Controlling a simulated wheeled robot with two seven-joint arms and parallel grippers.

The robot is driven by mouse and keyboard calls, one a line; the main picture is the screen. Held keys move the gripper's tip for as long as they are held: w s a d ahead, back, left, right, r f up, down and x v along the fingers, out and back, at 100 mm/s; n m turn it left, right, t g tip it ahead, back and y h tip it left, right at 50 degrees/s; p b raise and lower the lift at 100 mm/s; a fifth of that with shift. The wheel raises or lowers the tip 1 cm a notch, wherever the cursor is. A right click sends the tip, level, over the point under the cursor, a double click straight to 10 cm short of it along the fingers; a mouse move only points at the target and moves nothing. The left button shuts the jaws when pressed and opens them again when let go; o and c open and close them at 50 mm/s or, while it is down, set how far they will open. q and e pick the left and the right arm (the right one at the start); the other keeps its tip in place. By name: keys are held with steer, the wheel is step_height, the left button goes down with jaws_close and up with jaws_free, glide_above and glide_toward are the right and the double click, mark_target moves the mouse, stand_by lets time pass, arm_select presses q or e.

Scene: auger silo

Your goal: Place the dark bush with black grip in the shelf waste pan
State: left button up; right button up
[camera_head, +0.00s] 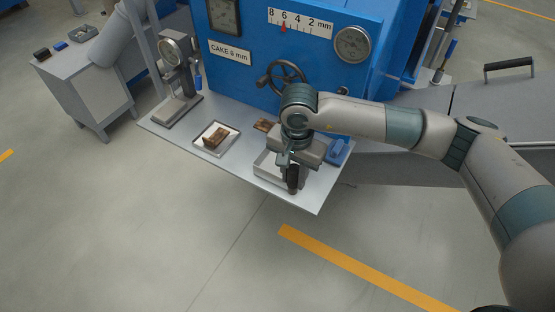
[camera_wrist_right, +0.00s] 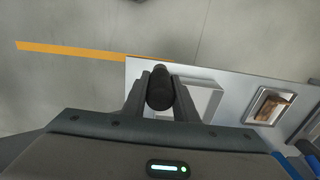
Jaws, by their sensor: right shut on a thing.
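My right gripper (camera_head: 291,172) is shut on the dark bush with black grip (camera_head: 293,183), near the shelf's front edge. In the right wrist view the dark round bush (camera_wrist_right: 160,90) sits between the two fingers (camera_wrist_right: 158,100). A pale open pan (camera_head: 265,168) lies on the shelf beside and partly behind the gripper, which hides part of it; it also shows in the right wrist view (camera_wrist_right: 205,100). The bush seems to be above or beside this pan; its exact height is unclear. My left gripper is not in view.
The grey shelf (camera_head: 240,168) also holds a tray (camera_head: 232,133) with a brown block (camera_head: 214,138), another brown piece (camera_head: 264,125), a blue object (camera_head: 338,150) and a dial stand (camera_head: 178,108). The blue machine (camera_head: 245,75) with a handwheel (camera_head: 284,75) stands behind.

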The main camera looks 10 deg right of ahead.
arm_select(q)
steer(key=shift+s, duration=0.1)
arm_select(e)
steer(key=s+d+f+n, duration=0.4)
steer(key=s+d+n, duration=0.3)
steer(key=s+d, duration=0.4)
steer(key=shift+d, duration=0.15)
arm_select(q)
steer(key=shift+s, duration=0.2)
arm_select(e)
steer(key=shift+s+f, duration=0.1)
